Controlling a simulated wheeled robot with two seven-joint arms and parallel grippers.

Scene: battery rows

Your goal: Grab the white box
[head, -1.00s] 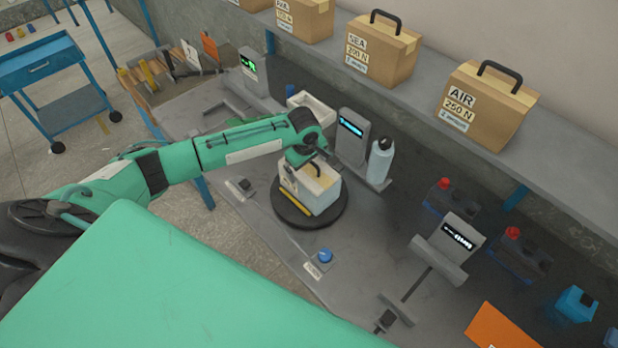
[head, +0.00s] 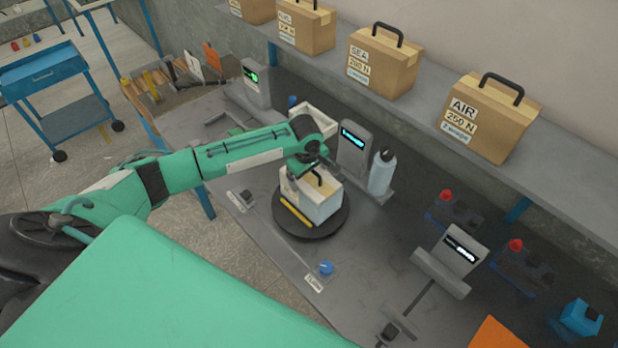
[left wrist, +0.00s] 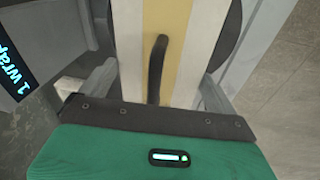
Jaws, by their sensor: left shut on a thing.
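The white box (head: 320,204) stands on a round black turntable (head: 313,232) on the grey bench, with a tan strip and a black handle on its top. My left gripper (head: 318,172) reaches over the box from the left and is shut on it. In the left wrist view, the box top (left wrist: 178,50) with its black handle (left wrist: 157,68) lies between the two fingers of the left gripper (left wrist: 158,92). The exact contact at the fingertips is hard to see. My right gripper is not in view.
A display stand (head: 352,145) and a pale bottle (head: 382,173) stand close behind the box. An open white tray (head: 313,122) is behind the arm. A blue knob (head: 326,267) is in front. Cardboard boxes (head: 383,62) line the back shelf.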

